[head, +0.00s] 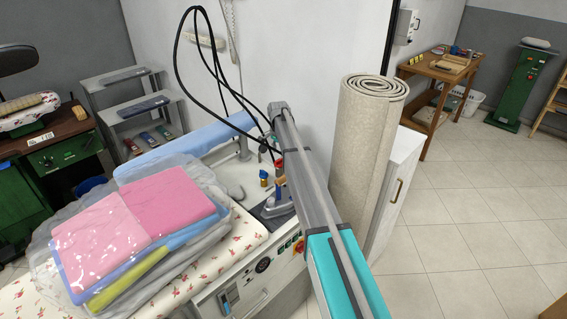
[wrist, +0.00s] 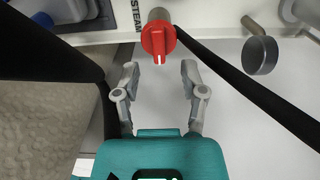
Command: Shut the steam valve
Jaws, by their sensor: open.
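The steam valve is a red knob (wrist: 158,40) with a white pointer mark, at the top middle of the wrist view. The word STEAM is printed on the white panel to its left. The pointer faces down in the picture, toward my gripper. My gripper (wrist: 159,72) is open and empty. Its two grey fingers point at the knob, one to each side and a little short of it, and no contact shows. In the head view a red part shows beside my arm on the ironing station (head: 250,183), but my arm hides the gripper and much of that area.
A black cable (wrist: 250,92) runs diagonally right of my gripper. A round grey knob (wrist: 260,55) is at the upper right. A rolled carpet (head: 366,140) stands right of my arm. Folded packed laundry (head: 170,203) lies on the left. The tiled floor at right is clear.

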